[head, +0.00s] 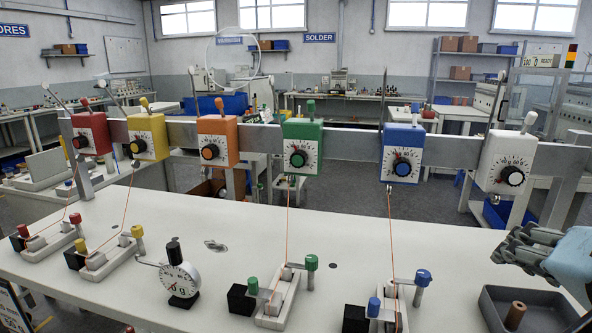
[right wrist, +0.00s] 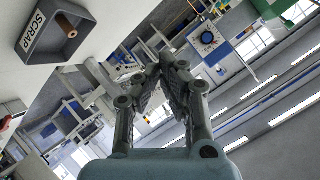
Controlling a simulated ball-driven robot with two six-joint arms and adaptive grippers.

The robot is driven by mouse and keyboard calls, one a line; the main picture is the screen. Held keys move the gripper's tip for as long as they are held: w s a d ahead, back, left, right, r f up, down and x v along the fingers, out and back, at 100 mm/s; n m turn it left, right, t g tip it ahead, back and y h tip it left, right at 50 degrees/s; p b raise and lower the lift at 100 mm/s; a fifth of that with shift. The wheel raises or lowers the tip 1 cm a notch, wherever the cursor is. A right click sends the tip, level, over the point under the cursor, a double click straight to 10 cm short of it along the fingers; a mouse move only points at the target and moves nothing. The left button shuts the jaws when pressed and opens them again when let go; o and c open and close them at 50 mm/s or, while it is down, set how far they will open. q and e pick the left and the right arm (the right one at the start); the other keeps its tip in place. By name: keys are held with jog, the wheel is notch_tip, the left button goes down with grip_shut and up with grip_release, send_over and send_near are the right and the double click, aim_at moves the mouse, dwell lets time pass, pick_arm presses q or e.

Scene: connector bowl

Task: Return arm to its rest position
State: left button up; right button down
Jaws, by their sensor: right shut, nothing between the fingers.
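My right gripper (head: 527,244) is at the right edge of the head view, above the back of a dark grey tray (head: 487,297). Its fingers are closed together and hold nothing. In the right wrist view the gripper (right wrist: 160,62) shows with its fingertips meeting, away from the table. The tray also shows in the right wrist view (right wrist: 36,42), labelled SCRAP, with a brown cylinder inside it; the cylinder shows in the head view too (head: 516,315). My left gripper is not in view.
A rail carries several coloured dial boxes, including a green one (head: 303,146), a blue one (head: 402,153) and a white one (head: 506,162). Wires run down to clamp fixtures on the white table (head: 215,215). A round gauge (head: 180,279) stands among them.

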jog(key=s+f+n+g, duration=0.8)
jog(key=s+f+n, duration=0.2)
jog(key=s+f, duration=0.55)
jog(key=s+d+f+g+b, duration=0.1)
jog(key=s+f+b, duration=0.15)
jog(key=f, duration=0.95)
jog(key=s+d+f+b, duration=0.1)
jog(key=f+b, duration=0.3)
jog(key=f, duration=0.8)
jog(key=s+d+f+g+b, duration=0.1)
jog(key=s+f+b, duration=0.15)
jog(key=f, duration=0.95)
jog(key=s+f+b, duration=0.3)
jog(key=s+f, duration=0.5)
jog(key=f, duration=0.3)
jog(key=s+d+f+g+b, duration=0.1)
jog(key=s+f+b, duration=0.3)
jog(key=s+f, duration=0.5)
jog(key=shift+f, duration=0.9)
jog(key=shift+s+d+g, duration=0.1)
jog(key=shift+g, duration=0.2)
